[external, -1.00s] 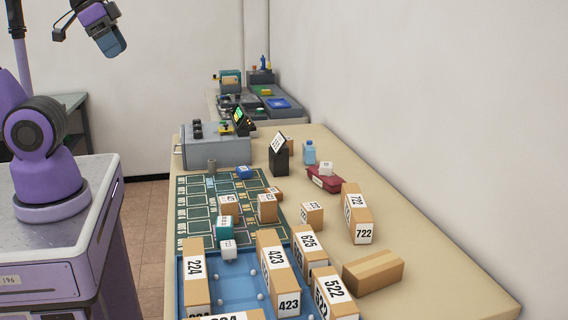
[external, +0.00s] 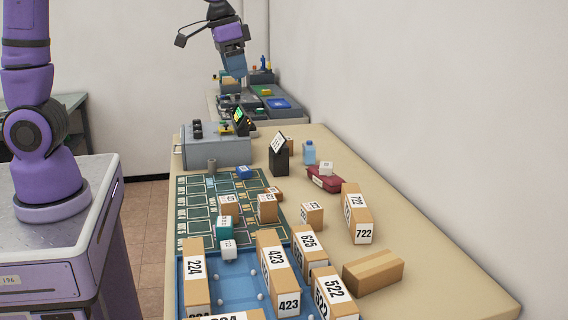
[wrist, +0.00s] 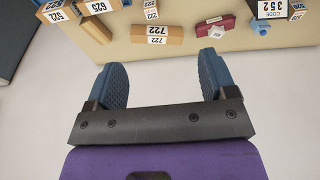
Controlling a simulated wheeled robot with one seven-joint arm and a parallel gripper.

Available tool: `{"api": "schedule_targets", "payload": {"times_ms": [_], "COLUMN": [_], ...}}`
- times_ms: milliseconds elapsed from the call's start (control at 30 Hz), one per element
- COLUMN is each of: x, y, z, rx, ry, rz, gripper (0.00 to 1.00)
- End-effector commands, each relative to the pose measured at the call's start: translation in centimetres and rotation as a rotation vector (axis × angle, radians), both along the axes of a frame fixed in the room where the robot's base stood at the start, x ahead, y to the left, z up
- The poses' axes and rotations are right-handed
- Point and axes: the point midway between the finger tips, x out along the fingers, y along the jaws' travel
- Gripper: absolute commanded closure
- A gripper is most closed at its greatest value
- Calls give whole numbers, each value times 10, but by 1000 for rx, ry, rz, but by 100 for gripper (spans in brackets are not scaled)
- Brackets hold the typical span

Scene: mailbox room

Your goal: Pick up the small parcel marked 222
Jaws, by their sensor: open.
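The small parcel marked 222 (wrist: 151,14) is a brown box with a white label at the top of the wrist view, just beyond the long 722 parcel (wrist: 157,35). In the external view a small brown box (external: 312,215) left of the 722 parcel (external: 357,215) appears to be the same one; its label is too small to read there. My gripper (wrist: 162,66) has its two blue fingers apart with nothing between them. In the external view my gripper (external: 234,68) is high above the far end of the table, well away from the parcel.
A plain brown box (external: 373,271) lies to the right. A dark red item (external: 324,182), a blue bottle (external: 309,153) and a black holder (external: 279,157) stand farther back.

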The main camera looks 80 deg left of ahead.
Motion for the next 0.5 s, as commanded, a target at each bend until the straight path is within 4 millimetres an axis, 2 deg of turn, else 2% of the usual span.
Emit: {"api": "schedule_targets", "payload": {"times_ms": [33, 200, 367, 500], "x": [15, 59, 96, 124], "y": [-3, -12, -20, -28], "z": [-13, -54, -99, -145], "rx": [0, -1, -1, 0], "ry": [18, 63, 103, 142], "rz": [1, 9, 17, 25], "gripper": [22, 22, 22, 22]}}
